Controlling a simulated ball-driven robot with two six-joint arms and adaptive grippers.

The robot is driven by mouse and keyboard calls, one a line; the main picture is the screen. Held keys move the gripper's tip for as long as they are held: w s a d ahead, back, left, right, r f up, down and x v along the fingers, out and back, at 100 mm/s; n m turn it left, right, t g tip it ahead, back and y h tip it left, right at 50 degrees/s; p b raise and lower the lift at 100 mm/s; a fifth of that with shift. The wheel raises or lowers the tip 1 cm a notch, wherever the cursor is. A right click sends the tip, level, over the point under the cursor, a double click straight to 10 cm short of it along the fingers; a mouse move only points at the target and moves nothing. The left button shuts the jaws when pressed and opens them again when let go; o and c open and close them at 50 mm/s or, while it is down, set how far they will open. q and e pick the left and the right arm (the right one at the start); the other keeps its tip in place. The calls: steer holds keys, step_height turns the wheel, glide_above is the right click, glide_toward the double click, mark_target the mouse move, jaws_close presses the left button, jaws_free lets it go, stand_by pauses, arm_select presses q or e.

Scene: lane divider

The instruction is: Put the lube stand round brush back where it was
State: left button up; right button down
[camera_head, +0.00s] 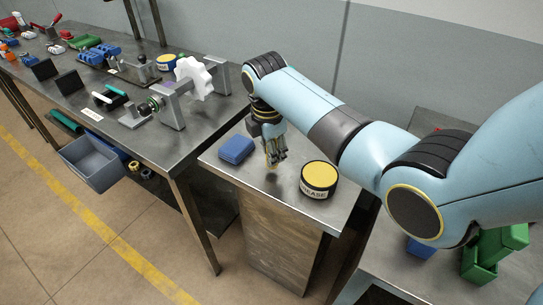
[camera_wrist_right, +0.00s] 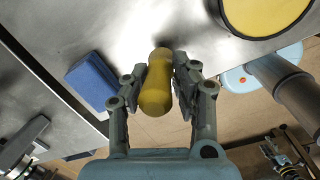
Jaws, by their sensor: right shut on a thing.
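My right gripper (camera_head: 276,157) points down over the small metal stand (camera_head: 288,201), between a blue block and a grease tin. In the right wrist view the gripper (camera_wrist_right: 160,82) is shut on a yellow rounded handle (camera_wrist_right: 156,97), which I take to be the round brush. Its far end points at the stand top; bristles are hidden, and I cannot tell whether it touches the top. The grease tin (camera_head: 319,178) with a yellow lid stands right of the gripper; its lid also shows in the right wrist view (camera_wrist_right: 265,10). My left gripper is not in view.
The blue block (camera_head: 236,150) lies left of the gripper on the stand. A long workbench (camera_head: 150,146) with fixtures and a white toothed wheel (camera_head: 194,78) is at left. A grey bin (camera_head: 94,163) hangs at its front. A green container (camera_head: 481,262) is at lower right.

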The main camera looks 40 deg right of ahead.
step_height(320, 180, down, 2)
steer(key=shift+f, duration=0.1)
steer(key=c, duration=1)
jaws_free()
steer(key=shift+f, duration=0.1)
steer(key=shift+c, duration=0.2)
step_height(320, 180, up, 12)
steer(key=a, duration=0.1)
steer(key=shift+s+a+p, duration=0.15)
steer(key=shift+s+p, duration=0.15)
steer(key=shift+s, duration=0.15)
